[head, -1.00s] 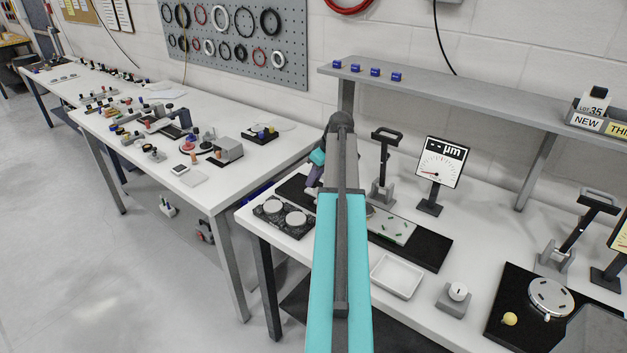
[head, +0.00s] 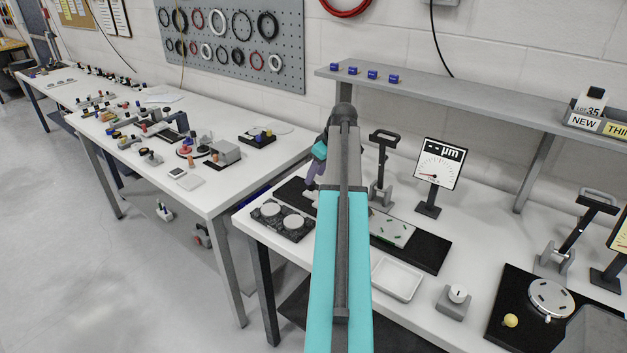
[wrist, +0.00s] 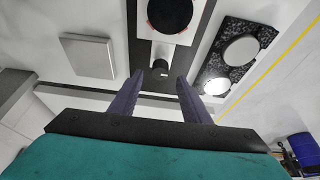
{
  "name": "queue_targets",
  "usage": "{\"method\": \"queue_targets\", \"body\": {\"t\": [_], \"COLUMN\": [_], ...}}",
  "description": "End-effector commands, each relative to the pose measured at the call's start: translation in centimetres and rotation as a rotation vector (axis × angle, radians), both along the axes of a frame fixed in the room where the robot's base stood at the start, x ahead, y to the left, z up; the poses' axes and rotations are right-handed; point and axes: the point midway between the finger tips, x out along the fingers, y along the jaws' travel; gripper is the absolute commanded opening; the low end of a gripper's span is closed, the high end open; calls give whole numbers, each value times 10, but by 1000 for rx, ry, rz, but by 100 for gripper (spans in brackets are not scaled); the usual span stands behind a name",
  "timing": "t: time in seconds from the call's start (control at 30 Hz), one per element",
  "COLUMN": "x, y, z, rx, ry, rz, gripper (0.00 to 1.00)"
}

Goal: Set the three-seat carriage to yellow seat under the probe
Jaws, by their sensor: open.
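My gripper (head: 311,184) is behind my forearm in the head view, low over the left end of the black base strip (head: 292,188). In the wrist view its two purple fingers (wrist: 160,78) are apart, with nothing held. Beyond and between the fingertips is a small dark-tipped knob (wrist: 163,72) on a pale stem; I cannot tell how close it is. Above it is a white block (wrist: 146,27) with a black round recess rimmed in red (wrist: 170,12), cut by the frame edge. This looks like part of the carriage. I cannot make out a yellow seat or the probe.
A speckled block with two white discs (head: 268,208) stands beside the strip, also in the wrist view (wrist: 264,37). A plate with green marks (head: 393,230), lever stand (head: 381,165), dial gauge (head: 440,165), white tray (head: 398,280) and knob box (head: 454,301) are to the right.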

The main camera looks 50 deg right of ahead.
Motion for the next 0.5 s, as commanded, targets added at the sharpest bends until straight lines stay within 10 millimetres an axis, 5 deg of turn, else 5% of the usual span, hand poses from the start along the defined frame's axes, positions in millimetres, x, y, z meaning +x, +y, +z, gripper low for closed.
{"method": "queue_targets", "body": {"t": [0.5], "x": [-25], "y": [-1], "z": [58], "rx": [-1], "ry": [-1], "rz": [0], "gripper": [43]}}
